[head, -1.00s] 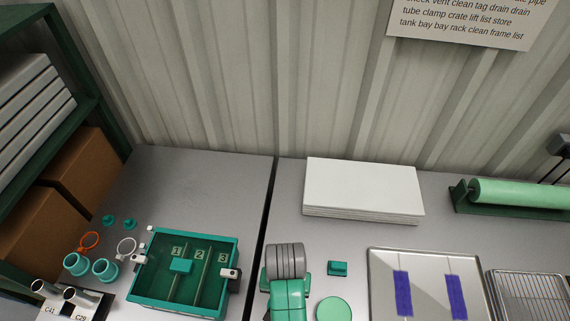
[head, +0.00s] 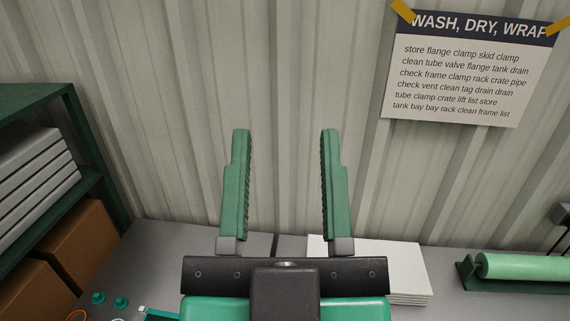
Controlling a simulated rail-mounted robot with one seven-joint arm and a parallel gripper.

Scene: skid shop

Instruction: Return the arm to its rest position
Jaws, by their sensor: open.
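My gripper (head: 285,190) is large in the middle of the head view, with its two green fingers pointing up in front of the corrugated wall. The fingers are wide apart and nothing is between them. Its black palm and green wrist hide much of the bench's middle. My gripper touches nothing that I can see.
A white stack of sheets (head: 415,262) lies on the grey bench (head: 170,262), partly behind my gripper. A green roll (head: 525,267) sits at right. A shelf with brown boxes (head: 75,245) stands at left. Two small teal parts (head: 120,302) lie near the lower left. A sign (head: 465,75) hangs on the wall.

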